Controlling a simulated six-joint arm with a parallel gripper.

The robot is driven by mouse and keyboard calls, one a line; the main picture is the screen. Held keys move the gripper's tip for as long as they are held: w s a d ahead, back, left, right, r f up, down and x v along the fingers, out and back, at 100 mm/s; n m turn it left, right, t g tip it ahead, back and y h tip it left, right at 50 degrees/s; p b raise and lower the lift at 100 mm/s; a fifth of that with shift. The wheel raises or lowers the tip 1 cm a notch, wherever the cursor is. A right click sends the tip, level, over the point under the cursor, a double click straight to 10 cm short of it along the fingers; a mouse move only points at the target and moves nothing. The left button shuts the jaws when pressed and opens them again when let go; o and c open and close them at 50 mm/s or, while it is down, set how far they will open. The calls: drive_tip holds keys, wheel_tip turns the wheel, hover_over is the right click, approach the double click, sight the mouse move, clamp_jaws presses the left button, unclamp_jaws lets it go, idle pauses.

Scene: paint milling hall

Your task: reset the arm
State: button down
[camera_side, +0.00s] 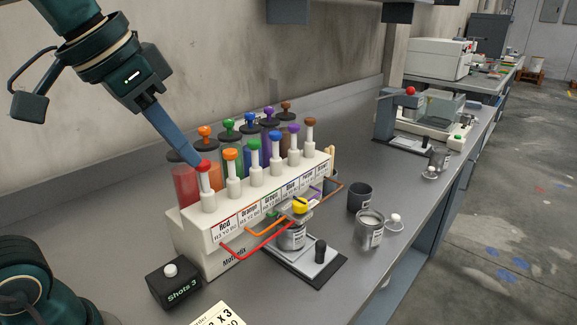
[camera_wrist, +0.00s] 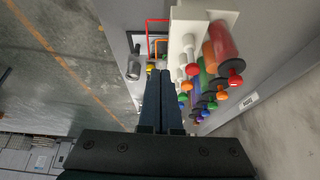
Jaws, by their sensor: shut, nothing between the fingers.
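My gripper (camera_side: 196,160) comes down from the upper left with its long blue fingers together and empty. Its tips overlap the edge of the red knob (camera_side: 203,166) at the left end of the white dispenser (camera_side: 190,240); I cannot tell from this view whether they touch. In the wrist view the dark fingers (camera_wrist: 158,76) lie side by side. There the dispenser's coloured knobs are to their right, and the red knob (camera_wrist: 192,70) shows clear of the fingertips.
Clear coloured cylinders with black-based knobs stand behind the dispenser. A tin (camera_side: 291,236) sits on a scale in front, below bent coloured tubes. A black box (camera_side: 174,284) marked "Shots 3", an open tin (camera_side: 370,230) and a dark cup (camera_side: 359,197) stand nearby. The wall is close behind.

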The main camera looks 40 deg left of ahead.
drive_tip(key=s+f+n, duration=0.1)
drive_tip(key=s+f, duration=0.4)
drive_tip(key=f, duration=0.5)
drive_tip(key=shift+d+f, duration=0.2)
drive_tip(key=shift+f, duration=0.15)
drive_tip(key=shift+s, duration=0.1)
idle(0.6)
